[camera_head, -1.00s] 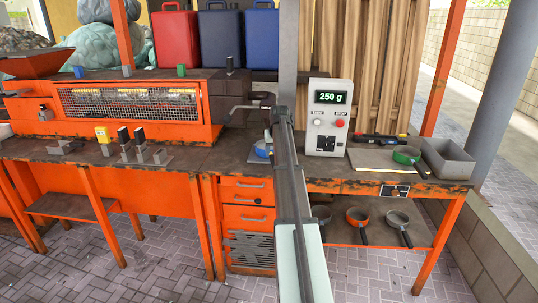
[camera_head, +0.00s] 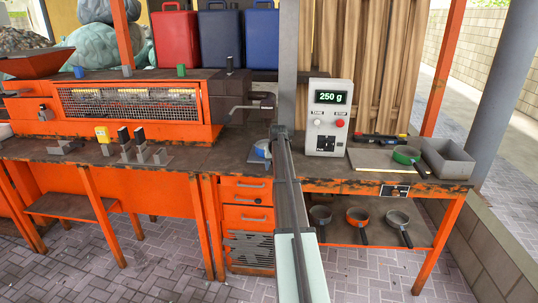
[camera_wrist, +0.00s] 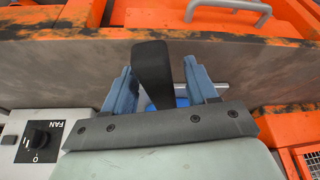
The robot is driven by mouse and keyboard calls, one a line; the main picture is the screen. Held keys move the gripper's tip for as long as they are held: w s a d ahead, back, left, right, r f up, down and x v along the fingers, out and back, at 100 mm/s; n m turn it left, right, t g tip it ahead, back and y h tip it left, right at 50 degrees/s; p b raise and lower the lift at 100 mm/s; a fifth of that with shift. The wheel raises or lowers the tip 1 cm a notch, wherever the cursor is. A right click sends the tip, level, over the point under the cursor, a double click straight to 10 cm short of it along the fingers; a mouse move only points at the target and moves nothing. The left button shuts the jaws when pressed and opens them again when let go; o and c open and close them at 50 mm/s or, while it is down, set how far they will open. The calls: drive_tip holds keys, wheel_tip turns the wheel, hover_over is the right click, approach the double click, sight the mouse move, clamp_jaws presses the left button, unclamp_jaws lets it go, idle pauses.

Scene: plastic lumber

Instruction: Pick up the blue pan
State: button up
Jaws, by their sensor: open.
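The blue pan (camera_head: 261,150) sits on the workbench top, left of the scale and partly hidden by my arm. In the wrist view its black handle (camera_wrist: 153,75) shows between my fingers, with a little of the blue pan body (camera_wrist: 181,101) behind the gripper's front edge. My gripper (camera_wrist: 160,84) is open, with one finger on each side of the handle. The right finger appears apart from the handle; contact on the left cannot be told. In the head view my gripper is hidden or too small to make out.
The white scale box (camera_head: 326,117) reading 250 g stands just right of my arm. A metal spout (camera_head: 251,107) is behind the pan. A green pan (camera_head: 407,156) and a grey bin (camera_head: 447,158) are farther right. Several pans lie on the lower shelf (camera_head: 378,235).

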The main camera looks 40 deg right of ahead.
drive_tip(key=shift+c, duration=0.3)
clamp_jaws()
idle(0.3)
